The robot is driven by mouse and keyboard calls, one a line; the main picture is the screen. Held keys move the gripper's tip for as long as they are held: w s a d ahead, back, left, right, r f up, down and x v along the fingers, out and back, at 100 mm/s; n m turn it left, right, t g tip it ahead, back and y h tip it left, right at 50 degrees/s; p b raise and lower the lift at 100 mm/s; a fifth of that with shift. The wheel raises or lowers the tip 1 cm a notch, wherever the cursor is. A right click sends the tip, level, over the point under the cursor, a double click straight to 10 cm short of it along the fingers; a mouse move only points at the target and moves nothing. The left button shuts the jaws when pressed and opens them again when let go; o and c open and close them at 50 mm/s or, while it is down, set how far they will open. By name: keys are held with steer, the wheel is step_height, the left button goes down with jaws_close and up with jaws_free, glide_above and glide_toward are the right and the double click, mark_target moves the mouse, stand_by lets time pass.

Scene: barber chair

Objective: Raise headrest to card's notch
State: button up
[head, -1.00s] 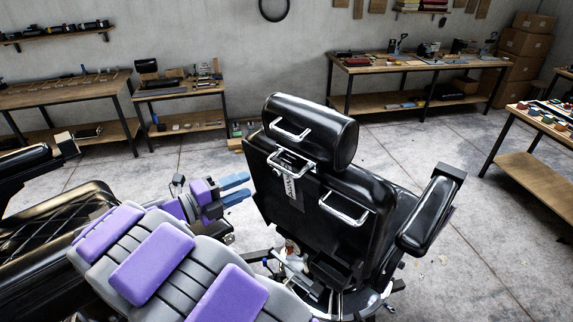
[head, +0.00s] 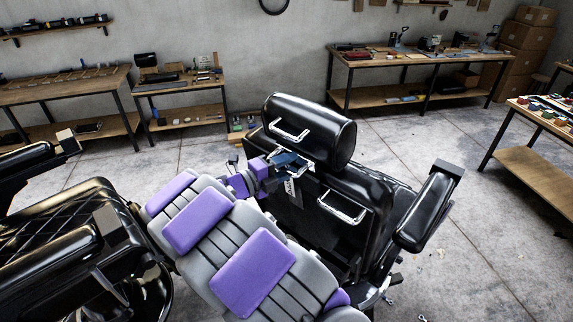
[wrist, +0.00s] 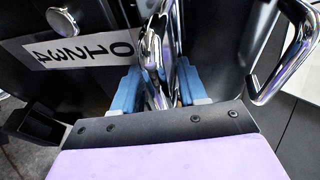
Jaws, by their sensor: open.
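The black headrest (head: 325,135) sits at the top of the barber chair's back, seen from behind, with a chrome handle (head: 289,132) on its rear. A white card (head: 292,190) hangs below it on the backrest. In the wrist view the card (wrist: 75,48) shows large black characters, upside down, at left. A chrome fitting (wrist: 153,45) stands between the blue fingers of my gripper (wrist: 158,90). The fingers are open around it, with gaps showing; contact is unclear. In the head view my gripper (head: 291,162) is just under the headrest and partly covers the fitting.
Another chrome handle (head: 342,206) is on the backrest, right of my gripper; it also shows in the wrist view (wrist: 290,55). A chair armrest (head: 428,208) juts out at right. Another black chair (head: 70,240) stands close at left. Workbenches line the wall, with open floor between.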

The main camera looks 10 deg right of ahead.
jaws_close()
stand_by(0.4)
steer(key=shift+f, duration=0.1)
